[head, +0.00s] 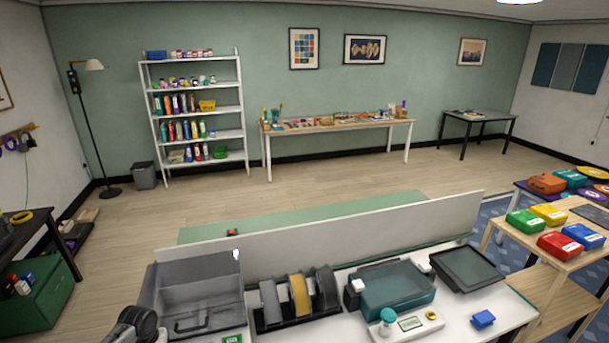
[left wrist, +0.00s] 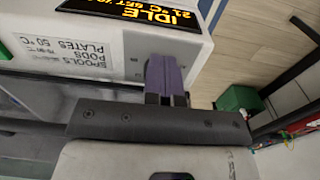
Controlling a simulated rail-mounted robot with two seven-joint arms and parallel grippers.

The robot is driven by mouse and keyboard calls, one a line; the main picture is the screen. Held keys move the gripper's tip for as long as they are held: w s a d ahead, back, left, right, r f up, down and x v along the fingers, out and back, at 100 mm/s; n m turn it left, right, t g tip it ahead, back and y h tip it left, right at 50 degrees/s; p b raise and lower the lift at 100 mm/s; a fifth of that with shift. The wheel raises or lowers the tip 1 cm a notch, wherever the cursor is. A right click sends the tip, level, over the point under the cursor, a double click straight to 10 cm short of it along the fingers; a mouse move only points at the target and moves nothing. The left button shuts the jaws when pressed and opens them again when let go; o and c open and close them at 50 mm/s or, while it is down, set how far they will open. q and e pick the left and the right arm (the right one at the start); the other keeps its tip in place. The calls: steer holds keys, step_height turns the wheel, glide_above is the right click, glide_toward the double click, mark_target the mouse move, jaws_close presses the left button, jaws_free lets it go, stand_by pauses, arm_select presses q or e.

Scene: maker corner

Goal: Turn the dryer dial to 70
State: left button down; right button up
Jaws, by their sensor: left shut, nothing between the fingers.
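In the left wrist view the dryer's front panel (left wrist: 85,58) appears upside down. Its lit display (left wrist: 135,12) reads IDLE and 21 °C, with a set value that I cannot read surely. Printed lines on the panel name spools, pods and plates, with 50 °C by plates. My left gripper (left wrist: 165,65) is shut and empty, its purple fingers close in front of the panel's end. I cannot make out the dial; the fingers may hide it. In the head view a grey lidded box (head: 200,290), apparently the dryer, stands at the bench's left end. My right gripper is not in view.
On the white bench, several spools (head: 299,297), a teal bin (head: 398,288) and a small white device (head: 408,325) stand right of the grey box. A low white panel (head: 330,230) runs along the bench's back. Open floor lies beyond. A green box (left wrist: 240,98) shows in the wrist view.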

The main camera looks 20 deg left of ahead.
arm_select(q)
steer(key=shift+s+f, duration=0.25)
steer(key=shift+f, duration=0.25)
steer(key=shift+s+f, duration=0.2)
steer(key=shift+f, duration=0.3)
steer(key=shift+d+r+p, duration=0.15)
steer(key=shift+r+p, duration=0.2)
steer(key=shift+p, duration=0.7)
steer(key=r+p, duration=0.6)
steer(key=p, duration=0.1)
steer(key=shift+s+d+r, duration=0.1)
steer(key=shift+s+r, duration=0.05)
steer(key=shift+s, duration=0.05)
